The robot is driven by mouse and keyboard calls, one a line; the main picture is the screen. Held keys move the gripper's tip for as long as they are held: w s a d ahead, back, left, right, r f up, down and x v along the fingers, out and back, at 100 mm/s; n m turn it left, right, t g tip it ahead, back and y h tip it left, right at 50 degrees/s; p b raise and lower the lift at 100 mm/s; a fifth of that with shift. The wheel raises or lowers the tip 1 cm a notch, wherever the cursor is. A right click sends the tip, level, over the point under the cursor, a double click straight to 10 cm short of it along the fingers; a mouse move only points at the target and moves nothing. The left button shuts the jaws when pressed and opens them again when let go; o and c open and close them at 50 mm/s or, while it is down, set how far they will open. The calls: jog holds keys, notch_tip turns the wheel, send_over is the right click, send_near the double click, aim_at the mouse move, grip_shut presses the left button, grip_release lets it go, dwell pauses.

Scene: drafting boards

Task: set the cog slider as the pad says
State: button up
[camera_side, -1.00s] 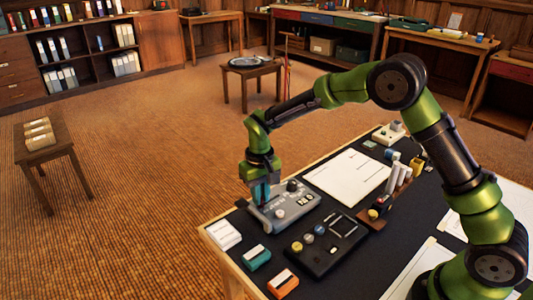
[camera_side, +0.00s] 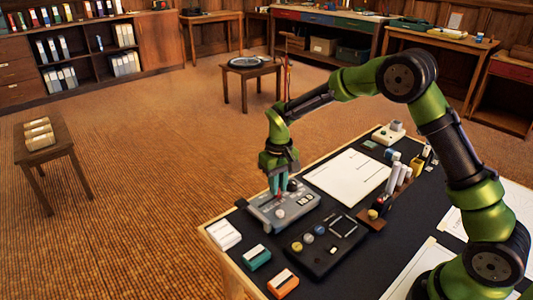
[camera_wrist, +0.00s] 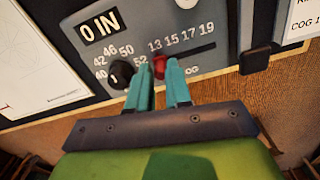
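The grey device (camera_side: 268,217) lies on the dark board; in the wrist view its panel (camera_wrist: 215,15) shows a display reading "0 IN". The cog slider's red knob (camera_wrist: 160,67) is at the left end of its dark slot, by the 13 of the scale 13, 15, 17, 19. My gripper (camera_wrist: 160,72) has its teal fingertips on either side of the knob, seemingly against it; it also shows in the side view (camera_side: 278,193). The white pad (camera_wrist: 305,18) is cut off in the wrist view; "COG 1" shows, the last digit hidden.
A black dial (camera_wrist: 121,75) with numbers 40 to 52 sits left of the knob. A black control box (camera_side: 325,250), teal block (camera_side: 257,258) and orange block (camera_side: 283,284) stand near the device. A paper sheet (camera_side: 345,177) lies behind it.

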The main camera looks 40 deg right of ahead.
aim_at(280, 196)
jog(key=shift+o, duration=0.6)
jog(key=shift+d, duration=0.3)
jog(key=shift+a, duration=0.1)
jog(key=shift+r, duration=0.2)
notch_tip(280, 196, up, 17)
jog(key=shift+f, duration=0.2)
jog(key=s+r+m+t+y, duration=0.2)
jog(key=s+t, duration=0.5)
jog(key=s, duration=1.7)
jog(key=shift+s+a+r, duration=0.2)
jog(key=shift+a+r, duration=0.25)
jog(key=shift+r, duration=0.15)
